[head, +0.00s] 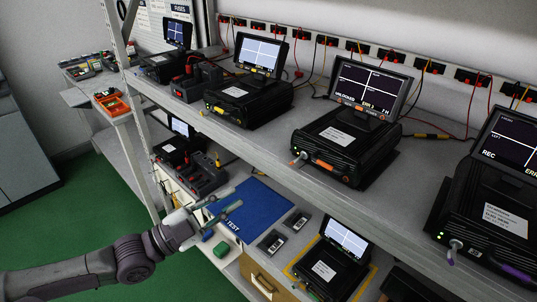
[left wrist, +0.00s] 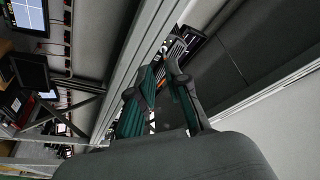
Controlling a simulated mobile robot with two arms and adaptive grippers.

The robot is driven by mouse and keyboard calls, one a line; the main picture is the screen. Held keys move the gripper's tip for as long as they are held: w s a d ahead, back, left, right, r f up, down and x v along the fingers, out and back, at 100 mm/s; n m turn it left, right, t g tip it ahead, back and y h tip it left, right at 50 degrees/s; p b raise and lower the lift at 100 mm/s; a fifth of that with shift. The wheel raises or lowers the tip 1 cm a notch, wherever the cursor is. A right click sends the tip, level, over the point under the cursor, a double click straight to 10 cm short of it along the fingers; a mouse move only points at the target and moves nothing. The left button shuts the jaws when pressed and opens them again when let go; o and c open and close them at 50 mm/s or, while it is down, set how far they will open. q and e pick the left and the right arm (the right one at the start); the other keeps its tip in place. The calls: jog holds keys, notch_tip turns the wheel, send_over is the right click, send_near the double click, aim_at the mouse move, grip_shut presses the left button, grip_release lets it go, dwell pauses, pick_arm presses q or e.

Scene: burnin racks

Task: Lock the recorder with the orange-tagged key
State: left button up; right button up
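A black recorder (head: 345,145) stands on the upper shelf in the head view, with an orange label on its tilted screen (head: 370,88), which reads "UNLOCKED". A small key (head: 298,160) is at the left of its front face, and an orange tag (head: 324,165) shows beside it; how the key is turned is too small to tell. My left gripper (head: 237,196) is open and empty, left of and below this recorder, in front of the blue mat. In the left wrist view the fingers (left wrist: 160,75) are apart with nothing between them. My right gripper is not in view.
A recorder with a purple tag (head: 516,273) stands to the right, and one with a yellow tag (head: 222,112) to the left. The shelf's front edge (head: 262,160) lies between my gripper and the orange-tagged recorder. Below are a blue mat (head: 255,210) and a green block (head: 221,250).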

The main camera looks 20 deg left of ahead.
aim_at(293, 163)
pick_arm(q)
jog(key=shift+m+h, duration=0.4)
jog(key=shift+h, duration=0.1)
jog(key=x, duration=0.4)
jog(key=s+d+r+p+x, duration=0.1)
jog(key=x, duration=0.4)
jog(key=r+p+x, duration=0.1)
jog(key=x, duration=0.4)
jog(key=shift+s+d, duration=0.2)
jog(key=shift+s, duration=0.2)
jog(key=shift+w+d, duration=0.3)
jog(key=shift+w, duration=0.05)
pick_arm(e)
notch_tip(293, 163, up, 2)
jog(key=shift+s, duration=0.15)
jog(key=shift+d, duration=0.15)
pick_arm(q)
grip_shut()
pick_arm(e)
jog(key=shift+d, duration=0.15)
